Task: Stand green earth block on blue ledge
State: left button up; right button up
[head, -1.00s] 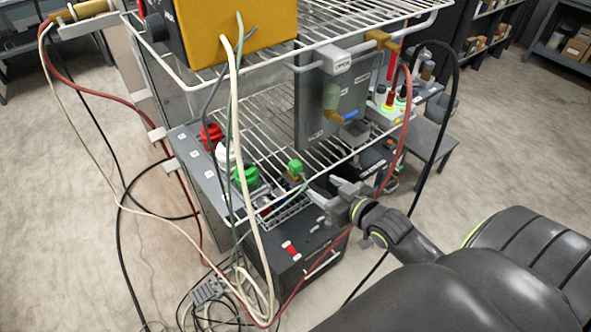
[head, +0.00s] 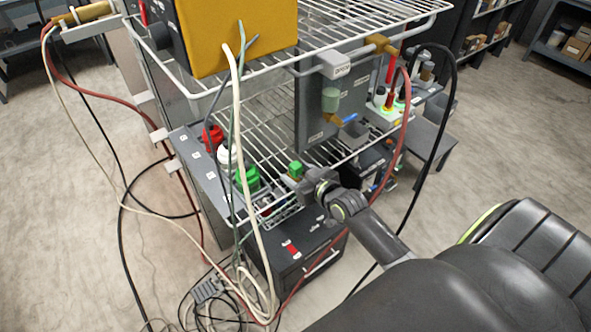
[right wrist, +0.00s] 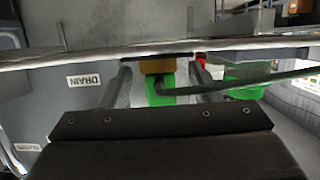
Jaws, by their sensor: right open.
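A small green block (head: 295,168) with a brown-orange part sits at the front of the lower wire rack. My right gripper (head: 307,186) is right beside it, on its near side. In the right wrist view, the green block (right wrist: 160,96) shows between the two spread fingers of my open right gripper (right wrist: 160,84), with clear gaps on both sides. My left gripper is out of view.
Red, white and green caps (head: 245,179) stand left of the block. A cream hose (head: 246,215) hangs in front of the rack. A red hose (head: 398,130) and a black cable loop (head: 456,90) hang at the right. The upper wire shelf (head: 340,28) overhangs.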

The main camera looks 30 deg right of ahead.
jog(key=c, duration=1.1)
jog(key=shift+c, duration=0.6)
jog(key=shift+r, duration=0.15)
